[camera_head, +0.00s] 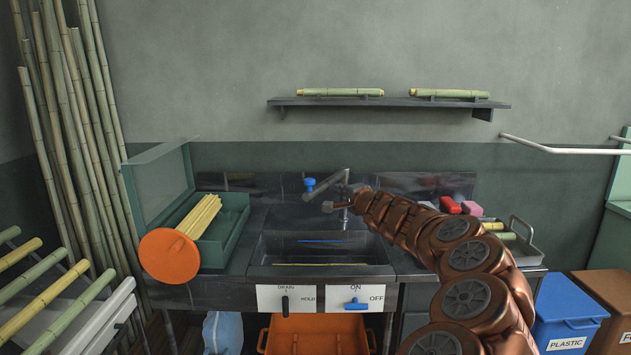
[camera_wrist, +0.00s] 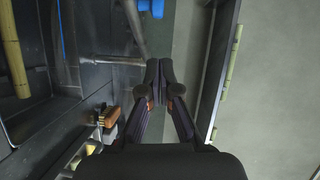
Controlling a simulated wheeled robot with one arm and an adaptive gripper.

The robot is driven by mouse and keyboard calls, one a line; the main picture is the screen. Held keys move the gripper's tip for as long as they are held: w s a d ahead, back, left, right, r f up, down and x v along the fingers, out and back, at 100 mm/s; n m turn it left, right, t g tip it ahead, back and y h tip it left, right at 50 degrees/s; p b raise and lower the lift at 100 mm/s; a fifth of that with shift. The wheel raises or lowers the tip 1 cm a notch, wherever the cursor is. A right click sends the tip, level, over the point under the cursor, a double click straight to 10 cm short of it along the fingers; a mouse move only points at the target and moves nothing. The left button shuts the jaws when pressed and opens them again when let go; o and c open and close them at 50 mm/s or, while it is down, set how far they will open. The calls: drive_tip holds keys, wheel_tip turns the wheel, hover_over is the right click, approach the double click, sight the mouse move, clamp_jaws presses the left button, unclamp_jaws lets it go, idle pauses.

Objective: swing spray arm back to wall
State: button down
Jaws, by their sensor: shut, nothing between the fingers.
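The spray arm (camera_head: 326,186) is a thin grey metal tube above the back of the sink (camera_head: 320,271). It slants from lower left up to the right, in front of the wall. A blue knob (camera_head: 309,184) shows beside it. In the wrist view, a grey tube (camera_wrist: 133,25) runs down from the top edge, just left of my fingers, with a blue part (camera_wrist: 151,7) near it. My gripper (camera_wrist: 160,68) is shut and empty, close to the tube's lower end. Whether it touches the tube is unclear. In the head view my arm partly hides the area behind the sink.
A wall shelf (camera_head: 390,102) holding cane pieces hangs above the sink. A green tray of yellow cane (camera_head: 236,222) and an orange disc (camera_head: 169,256) stand left. A pale rail (camera_head: 560,150) juts out at upper right.

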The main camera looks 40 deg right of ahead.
sight(313, 182)
drive_tip(key=shift+w+a+p+x, duration=0.2)
drive_tip(key=shift+a+p+x, duration=0.25)
drive_tip(key=shift+x, duration=1.55)
drive_tip(key=shift+w+a+p+x, duration=0.15)
drive_tip(key=shift+a+p+x, duration=0.25)
drive_tip(key=shift+x, duration=1.65)
drive_tip(key=shift+w+a+p+x, duration=0.2)
drive_tip(key=shift+a+p+x, duration=0.25)
drive_tip(key=shift+x, duration=1.55)
drive_tip(key=shift+f, duration=0.1)
drive_tip(key=shift+w+a, duration=0.15)
drive_tip(key=shift+w, duration=0.1)
